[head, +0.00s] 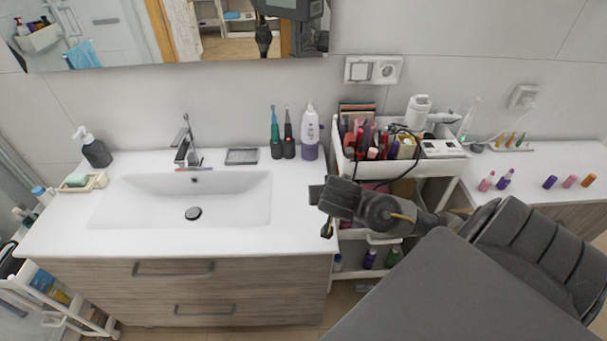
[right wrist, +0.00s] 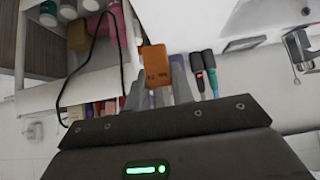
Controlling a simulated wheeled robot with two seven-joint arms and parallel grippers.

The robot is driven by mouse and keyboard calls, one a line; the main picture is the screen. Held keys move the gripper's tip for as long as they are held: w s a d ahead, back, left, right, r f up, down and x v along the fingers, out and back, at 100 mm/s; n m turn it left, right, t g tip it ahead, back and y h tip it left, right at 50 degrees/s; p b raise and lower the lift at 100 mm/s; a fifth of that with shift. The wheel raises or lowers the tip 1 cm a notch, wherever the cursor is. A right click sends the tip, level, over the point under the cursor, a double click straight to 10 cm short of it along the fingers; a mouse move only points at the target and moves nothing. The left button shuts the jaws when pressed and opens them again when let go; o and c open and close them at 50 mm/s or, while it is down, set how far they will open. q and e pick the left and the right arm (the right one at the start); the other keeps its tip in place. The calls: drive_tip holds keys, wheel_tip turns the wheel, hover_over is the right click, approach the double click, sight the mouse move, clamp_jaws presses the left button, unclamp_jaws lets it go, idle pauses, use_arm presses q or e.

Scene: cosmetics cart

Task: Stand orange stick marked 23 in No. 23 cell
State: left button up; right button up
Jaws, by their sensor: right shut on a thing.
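My right gripper (head: 328,222) hangs at the right front edge of the sink counter, beside the cart. In the right wrist view, the gripper (right wrist: 170,90) is shut on an orange stick (right wrist: 154,63). Small dark marking shows on its face, upside down in this view and probably reading 23. In the head view the held stick is too small and shaded to make out clearly. I cannot make out a cell marked No. 23 in either view. My left gripper is not in view.
The white cart (head: 345,168) is packed with cosmetics; a black cable (right wrist: 90,62) loops over it. Toothbrushes (head: 282,148) and a bottle (head: 309,135) stand on the counter (head: 300,195). Purple, pink and orange sticks (head: 588,181) are on the right counter. The counter's right front is clear.

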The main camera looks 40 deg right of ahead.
drive_tip(key=w+f+b, duration=0.1)
drive_tip(key=w+f, duration=0.1)
drive_tip(key=w+f+b, duration=0.2)
drive_tip(key=w, duration=0.1)
drive_tip(key=w+f+b, duration=0.1)
drive_tip(key=w+f, duration=0.1)
drive_tip(key=w, duration=0.1)
drive_tip(key=shift+w+a+f+b, duration=0.2)
drive_tip(key=shift+f+b, duration=0.15)
drive_tip(key=shift+b, duration=0.05)
drive_tip(key=shift+w+f, duration=0.15)
drive_tip(key=shift+w, duration=0.15)
drive_tip(key=f+b, duration=0.2)
drive_tip(key=w+f+b, duration=0.1)
drive_tip(key=f+b, duration=0.1)
drive_tip(key=shift+f, duration=0.15)
drive_tip(key=shift+s, duration=0.1)
drive_tip(key=o, duration=1)
